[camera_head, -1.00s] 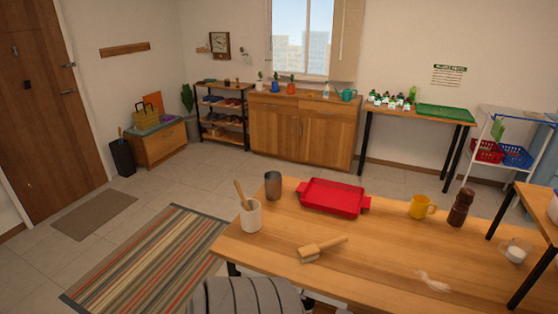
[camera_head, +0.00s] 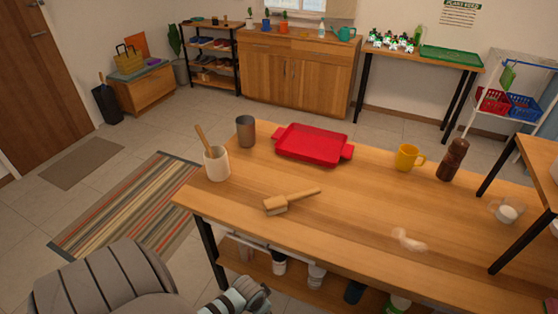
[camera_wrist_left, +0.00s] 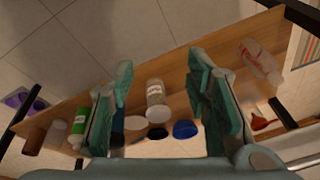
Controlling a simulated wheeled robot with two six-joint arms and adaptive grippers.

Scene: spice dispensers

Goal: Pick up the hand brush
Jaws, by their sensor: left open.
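The hand brush (camera_head: 288,202) lies on the wooden table (camera_head: 345,235) near its front left part, its wooden handle pointing right and its bristle head at the left. My left gripper (camera_head: 258,298) is at the bottom of the head view, in front of the table and below its top, apart from the brush. In the left wrist view my left gripper (camera_wrist_left: 160,100) is open and empty, its two teal fingers wide apart. The brush does not show in the wrist view. My right gripper is not in view.
A white crock (camera_head: 217,165) with a wooden utensil, a metal cup (camera_head: 245,131) and a red tray (camera_head: 312,145) stand behind the brush. A yellow mug (camera_head: 407,158) and brown mill (camera_head: 453,160) are to the right. The lower shelf (camera_wrist_left: 183,85) holds several containers.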

